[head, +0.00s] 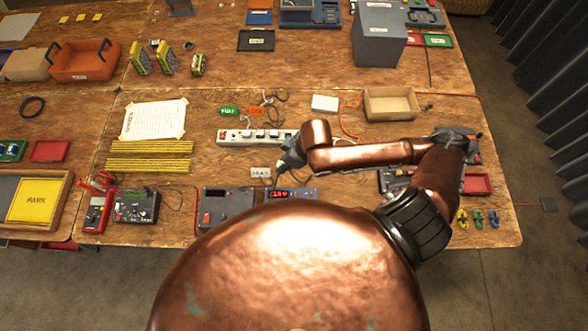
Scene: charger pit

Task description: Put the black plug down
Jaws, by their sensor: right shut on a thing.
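My right gripper (284,164) is low over the table, just below the right part of the white power strip (228,138). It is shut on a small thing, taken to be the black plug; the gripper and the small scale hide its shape. I cannot tell whether it touches the table. Several plugs sit along the power strip, and dark cables (276,97) lie behind it. My left gripper is not in view.
An open cardboard box (391,104) stands right of the strip. Yellow sticks (150,147) lie left.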

